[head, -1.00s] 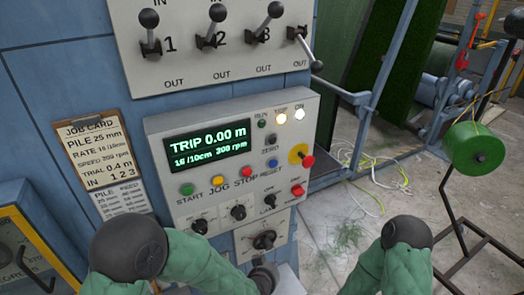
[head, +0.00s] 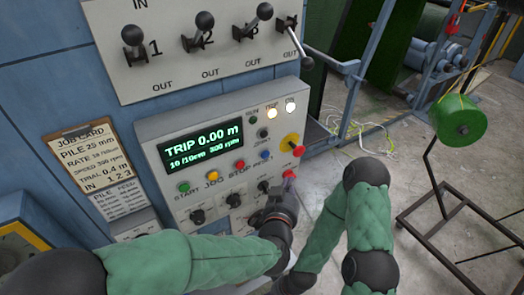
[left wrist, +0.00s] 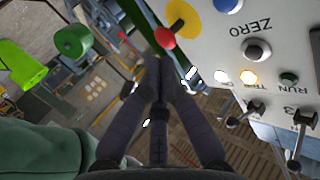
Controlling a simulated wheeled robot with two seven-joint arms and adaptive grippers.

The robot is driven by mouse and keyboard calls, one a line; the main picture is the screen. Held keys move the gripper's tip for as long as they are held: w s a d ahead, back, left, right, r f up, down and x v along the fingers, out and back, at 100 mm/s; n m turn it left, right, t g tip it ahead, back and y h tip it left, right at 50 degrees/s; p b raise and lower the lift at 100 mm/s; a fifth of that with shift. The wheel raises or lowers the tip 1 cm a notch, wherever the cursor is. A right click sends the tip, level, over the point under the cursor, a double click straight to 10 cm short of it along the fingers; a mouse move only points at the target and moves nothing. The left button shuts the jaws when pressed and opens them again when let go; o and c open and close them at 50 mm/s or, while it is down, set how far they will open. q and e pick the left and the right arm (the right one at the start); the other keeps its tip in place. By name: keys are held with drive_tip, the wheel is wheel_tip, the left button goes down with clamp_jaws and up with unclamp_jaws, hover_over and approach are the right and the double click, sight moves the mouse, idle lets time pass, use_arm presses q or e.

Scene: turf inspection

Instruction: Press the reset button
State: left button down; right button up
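The control panel (head: 150,140) carries a row of green, yellow, red and blue buttons. The blue button (head: 265,154) sits above the RESET label, and a blue button also shows at the top edge in the left wrist view (left wrist: 229,4). My left gripper (head: 289,184) is in front of the panel's lower right part, below and right of the blue button. In the left wrist view the fingers (left wrist: 158,64) come together at the tips with nothing seen between them. They appear apart from the panel. My right arm shows, but its gripper is out of view.
A red knob on a yellow plate (head: 291,139) is right of the blue button. Black rotary switches (head: 233,198) lie below the buttons. Numbered levers (head: 204,22) stand above. A green spool (head: 459,121) on a stand is to the right.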

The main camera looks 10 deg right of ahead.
sight(265, 154)
use_arm(q)
drive_tip(key=shift+w, duration=0.1)
drive_tip(key=w+a+b, duration=0.2)
drive_tip(key=w+a, duration=0.1)
drive_tip(key=w, duration=0.5)
drive_tip(key=shift+b, duration=0.3)
drive_tip(key=shift+w, duration=0.2)
idle(1.4)
drive_tip(key=shift+w+a, duration=0.15)
drive_tip(key=shift+w, duration=0.1)
drive_tip(key=shift+w+a, duration=0.15)
drive_tip(key=shift+w, duration=0.3)
idle(1.2)
drive_tip(key=shift+s+d, duration=0.3)
drive_tip(key=shift+s, duration=0.55)
drive_tip(key=shift+s, duration=0.1)
